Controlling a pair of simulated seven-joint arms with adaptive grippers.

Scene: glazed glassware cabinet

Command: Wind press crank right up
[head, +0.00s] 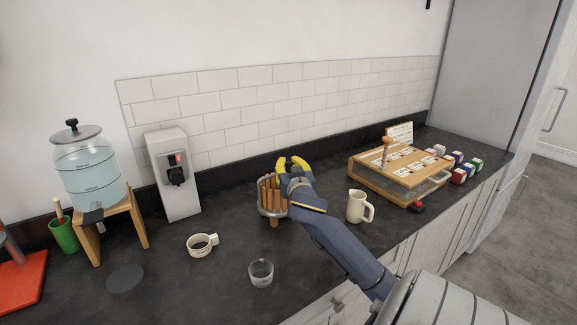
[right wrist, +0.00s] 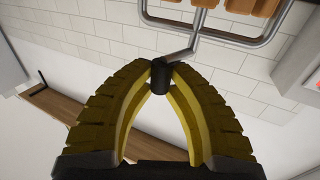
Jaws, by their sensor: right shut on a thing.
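The press (head: 272,212) is a metal frame with wooden slats at mid-counter. Part of its frame and slats shows at the top of the right wrist view (right wrist: 228,38). A bent metal crank (right wrist: 188,46) runs from the frame to a dark knob (right wrist: 160,80). My right gripper (head: 293,162), with yellow fingers, is at the press's back right in the head view. In the right wrist view its fingertips (right wrist: 160,75) are closed around the knob. In the head view the gripper and forearm hide the crank and part of the press. My left gripper is not in view.
A cream jug (head: 357,207) stands right of the press, near my right forearm. A glass (head: 261,272) and a white cup (head: 202,244) stand in front. A wooden box (head: 400,178) is at the right; a dispenser (head: 88,175) and grey machine (head: 173,175) are at the left.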

